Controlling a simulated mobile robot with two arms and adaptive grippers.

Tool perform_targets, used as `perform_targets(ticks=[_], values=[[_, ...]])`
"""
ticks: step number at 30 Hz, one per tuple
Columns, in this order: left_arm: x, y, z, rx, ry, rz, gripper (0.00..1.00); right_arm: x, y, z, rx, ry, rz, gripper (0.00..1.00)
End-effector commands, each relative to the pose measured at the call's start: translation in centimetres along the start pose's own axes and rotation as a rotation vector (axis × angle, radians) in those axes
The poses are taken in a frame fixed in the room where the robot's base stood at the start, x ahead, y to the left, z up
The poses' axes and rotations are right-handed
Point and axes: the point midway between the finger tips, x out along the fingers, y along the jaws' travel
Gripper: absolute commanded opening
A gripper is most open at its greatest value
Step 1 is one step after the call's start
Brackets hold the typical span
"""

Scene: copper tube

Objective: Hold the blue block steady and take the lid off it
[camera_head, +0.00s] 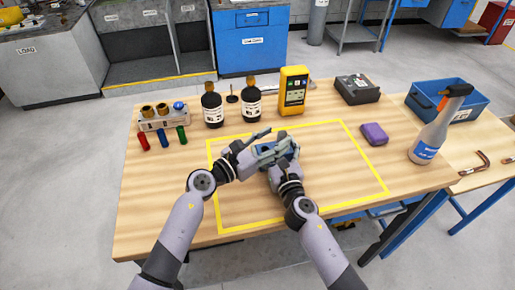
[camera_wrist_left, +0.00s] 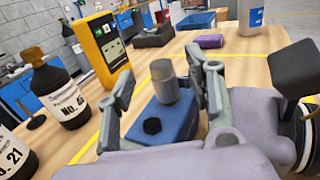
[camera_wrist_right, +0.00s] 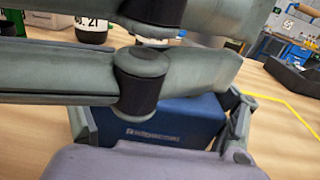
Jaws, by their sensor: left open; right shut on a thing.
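The blue block (camera_head: 266,150) sits inside the yellow outline, partly hidden by both grippers; printed white lettering on its side shows in the right wrist view (camera_wrist_right: 180,122). In the left wrist view a grey cylinder (camera_wrist_left: 166,82), possibly the lid, stands up at the block (camera_wrist_left: 180,122), and a black hexagonal piece (camera_wrist_left: 152,126) is on the block's top. My left gripper (camera_wrist_left: 165,72) is open, its fingers spread on either side of the cylinder. My right gripper (camera_wrist_right: 160,130) is shut on the block, one finger on each side.
Two dark bottles (camera_head: 213,108) (camera_head: 252,104) and a yellow meter (camera_head: 293,92) stand behind the outline. The outlined area's front is clear.

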Motion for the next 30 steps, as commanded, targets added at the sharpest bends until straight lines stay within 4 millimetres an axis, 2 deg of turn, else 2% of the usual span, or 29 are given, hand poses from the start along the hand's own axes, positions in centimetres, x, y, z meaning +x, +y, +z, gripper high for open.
perform_targets(ticks=[3,7,19,30], values=[[1.9,0.0,0.0,-0.003,-0.001,-0.001,0.48,0.0,0.0,0.0,0.0,0.0,0.0,0.33],[3.1,0.0,0.0,-0.001,0.0,-0.001,0.48,0.0,0.0,0.0,0.0,0.0,0.0,0.33],[3.8,-0.1,0.0,0.0,0.0,-0.001,0.48,0.0,0.0,0.0,0.0,-0.001,-0.001,0.33],[3.7,-0.1,0.0,-0.001,0.001,-0.001,0.24,0.0,0.0,0.1,0.0,-0.001,-0.001,0.33]])
